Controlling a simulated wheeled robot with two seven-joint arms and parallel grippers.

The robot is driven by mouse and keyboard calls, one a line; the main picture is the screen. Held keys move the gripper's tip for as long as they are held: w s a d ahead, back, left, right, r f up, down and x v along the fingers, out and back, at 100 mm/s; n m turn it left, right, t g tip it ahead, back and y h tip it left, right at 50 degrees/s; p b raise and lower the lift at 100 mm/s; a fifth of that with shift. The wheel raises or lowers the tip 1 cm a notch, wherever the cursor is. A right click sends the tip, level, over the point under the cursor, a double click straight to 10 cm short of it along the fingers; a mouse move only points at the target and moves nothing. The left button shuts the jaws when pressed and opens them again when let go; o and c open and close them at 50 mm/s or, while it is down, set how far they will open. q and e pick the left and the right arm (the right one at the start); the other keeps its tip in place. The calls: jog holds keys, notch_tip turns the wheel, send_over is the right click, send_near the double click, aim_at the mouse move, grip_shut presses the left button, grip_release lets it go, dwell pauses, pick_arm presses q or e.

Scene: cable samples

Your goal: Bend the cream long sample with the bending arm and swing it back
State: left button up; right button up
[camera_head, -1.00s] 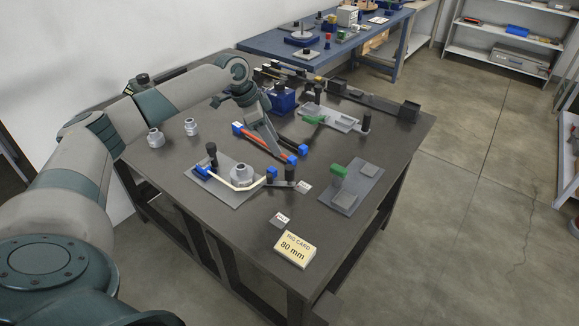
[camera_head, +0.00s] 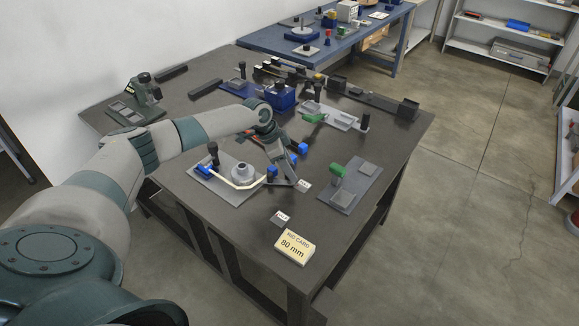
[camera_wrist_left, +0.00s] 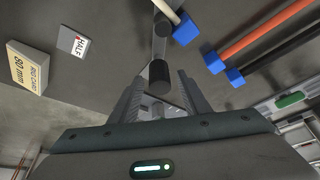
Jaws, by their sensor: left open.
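The cream long sample (camera_head: 236,185) lies on the bending fixture plate (camera_head: 225,196), curving around the front of a round grey former (camera_head: 243,172), with blue ends (camera_head: 204,169). Part of it and a blue end show in the left wrist view (camera_wrist_left: 186,28). The bending arm (camera_wrist_left: 160,47) is a grey strip with a black upright handle (camera_wrist_left: 158,74). My left gripper (camera_head: 290,180) is open over that handle; in the wrist view the handle's top stands between the fingers (camera_wrist_left: 160,90), contact unclear. In the head view my gripper mostly hides the handle. My right gripper is out of view.
A yellow card reading 80 mm (camera_head: 295,247) and a small HALF tag (camera_head: 281,218) lie toward the table front. A grey plate with a green block (camera_head: 338,170) is to the right. Orange and black samples (camera_wrist_left: 262,30) lie close to my left gripper.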

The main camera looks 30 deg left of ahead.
pick_arm(q)
grip_shut()
jog(key=shift+s, duration=0.1)
